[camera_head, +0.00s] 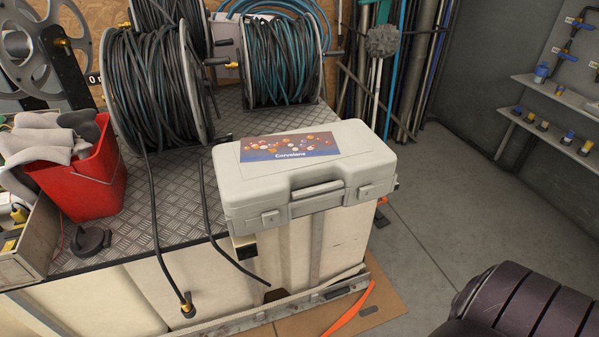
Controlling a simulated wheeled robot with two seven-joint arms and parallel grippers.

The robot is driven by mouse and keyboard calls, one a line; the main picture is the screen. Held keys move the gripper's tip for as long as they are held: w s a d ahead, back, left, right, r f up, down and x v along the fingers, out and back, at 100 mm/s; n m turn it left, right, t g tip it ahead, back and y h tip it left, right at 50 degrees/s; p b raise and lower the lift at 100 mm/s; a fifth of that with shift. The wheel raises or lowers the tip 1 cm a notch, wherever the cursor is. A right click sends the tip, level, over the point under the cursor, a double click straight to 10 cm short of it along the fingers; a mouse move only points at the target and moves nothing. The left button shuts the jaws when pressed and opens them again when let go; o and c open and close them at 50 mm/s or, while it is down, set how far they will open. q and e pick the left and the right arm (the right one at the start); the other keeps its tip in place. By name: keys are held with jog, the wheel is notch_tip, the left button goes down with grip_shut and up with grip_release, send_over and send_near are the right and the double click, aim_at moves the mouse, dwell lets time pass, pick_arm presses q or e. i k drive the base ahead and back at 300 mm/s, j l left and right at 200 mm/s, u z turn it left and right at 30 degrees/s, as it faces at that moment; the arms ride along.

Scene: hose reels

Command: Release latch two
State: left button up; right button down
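A light grey plastic case (240,190) with a printed label (289,147) on its lid lies at the front right corner of the metal-topped bench. Its lid looks closed. Its front carries a handle (317,191) between two latches, a left latch (271,217) and a right latch (366,191). Both latches appear to lie flat against the front. I cannot tell from the picture which one is numbered two. Neither of my grippers is in view.
Hose reels (156,85) stand behind and left of the case, with loose hose ends hanging over the bench front. A red bucket (88,180) stands at left. A dark ribbed, padded-looking object (530,305) fills the lower right. Floor (450,220) right of the bench is clear.

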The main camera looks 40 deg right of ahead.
aim_at(365, 192)
jog(key=k+z, duration=0.15)
jog(key=z, duration=1.4)
